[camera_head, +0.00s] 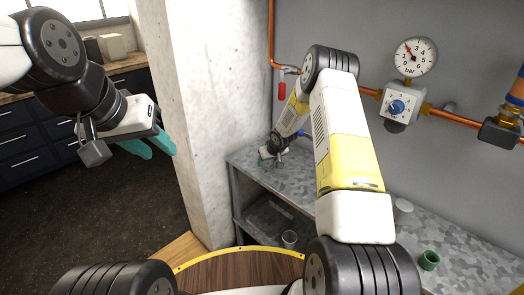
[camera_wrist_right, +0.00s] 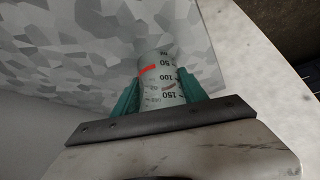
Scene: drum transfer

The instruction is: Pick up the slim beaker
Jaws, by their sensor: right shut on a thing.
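The slim beaker (camera_wrist_right: 158,72) is a pale, narrow cylinder with printed graduations and a red mark. In the right wrist view it stands between the two teal fingers of my right gripper (camera_wrist_right: 160,92), which are shut on it from both sides. In the head view my right gripper (camera_head: 271,155) is small and far off, over the left end of the metal bench; the beaker is hard to make out there. I cannot tell whether its base touches the bench. My left gripper (camera_head: 152,147) is open and empty, in front of the concrete pillar.
The concrete pillar (camera_head: 205,110) stands close left of the bench.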

